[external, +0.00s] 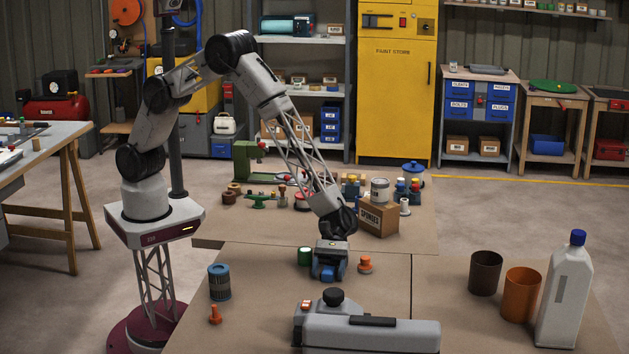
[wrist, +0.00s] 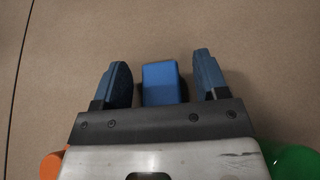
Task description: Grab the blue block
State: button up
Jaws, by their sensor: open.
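The blue block (wrist: 162,84) lies on the brown tabletop in the wrist view. It sits between the two dark blue fingers of my gripper (wrist: 161,68), with a visible gap on each side. My gripper is open and touches neither side of the block. In the external view my gripper (external: 328,273) points down, low over the table's middle. There the block is hard to tell from the blue fingers. The near end of the block is hidden by the gripper body in the wrist view.
A green cylinder (external: 305,256) and an orange spool-like piece (external: 365,264) stand close on either side of my gripper. A cardboard box (external: 378,219) is behind. A grey tool (external: 370,335) lies in front. Two cups (external: 486,272) and a white bottle (external: 566,295) stand right.

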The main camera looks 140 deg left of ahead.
aim_at(328, 271)
jog(key=shift+w+d+f, duration=0.1)
jog(key=shift+w+d, duration=0.15)
dwell(0.4)
jog(key=c, duration=1)
jog(key=shift+r, duration=5)
